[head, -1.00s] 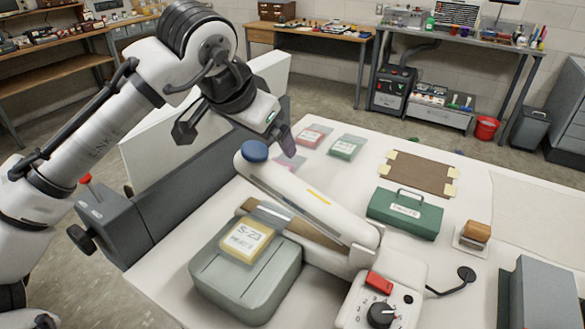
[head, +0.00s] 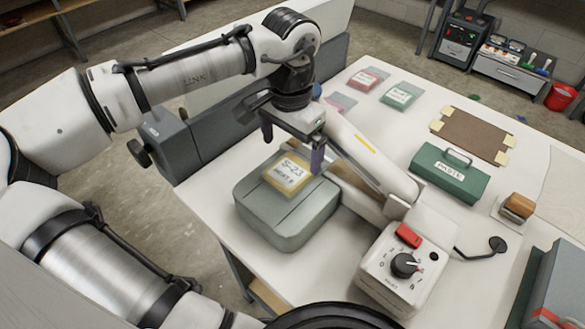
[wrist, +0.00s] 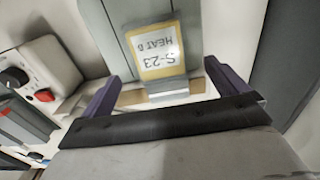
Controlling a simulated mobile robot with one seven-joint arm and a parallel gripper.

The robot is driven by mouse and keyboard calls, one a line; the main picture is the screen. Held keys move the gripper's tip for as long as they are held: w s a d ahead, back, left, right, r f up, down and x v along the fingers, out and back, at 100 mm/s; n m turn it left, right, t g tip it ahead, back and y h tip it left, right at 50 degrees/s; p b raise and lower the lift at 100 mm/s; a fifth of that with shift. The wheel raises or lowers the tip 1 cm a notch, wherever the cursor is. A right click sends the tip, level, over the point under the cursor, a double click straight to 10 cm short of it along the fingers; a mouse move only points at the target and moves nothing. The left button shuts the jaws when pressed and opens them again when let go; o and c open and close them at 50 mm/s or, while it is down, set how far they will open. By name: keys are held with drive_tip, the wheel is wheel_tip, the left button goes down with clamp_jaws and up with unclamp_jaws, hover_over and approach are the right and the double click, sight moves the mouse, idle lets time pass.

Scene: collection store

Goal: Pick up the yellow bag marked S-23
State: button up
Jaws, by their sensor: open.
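The yellow bag (head: 288,174) marked S-23 lies flat on top of a grey-green rounded case (head: 287,213). It also shows in the wrist view (wrist: 157,50), label upside down, beyond my fingertips. My gripper (head: 292,150) is open and empty, pointing down just above the bag's far side. In the wrist view its two purple fingers (wrist: 160,84) are spread, one to each side of the bag's near end. I cannot tell the exact height gap to the bag.
A white heat sealer (head: 392,265) with a dial and long arm stands right of the case. A green box (head: 450,175), a brown mat (head: 472,135) and red (head: 363,79) and green (head: 399,95) bags lie farther off on the white table.

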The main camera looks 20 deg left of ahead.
sight(292, 168)
wheel_tip(292, 168, down, 5)
drive_tip(key=shift+d+p, duration=0.15)
drive_tip(key=shift+p, duration=0.45)
drive_tip(key=c, duration=1.2)
drive_tip(key=shift+o, duration=0.2)
drive_tip(key=shift+r, duration=0.1)
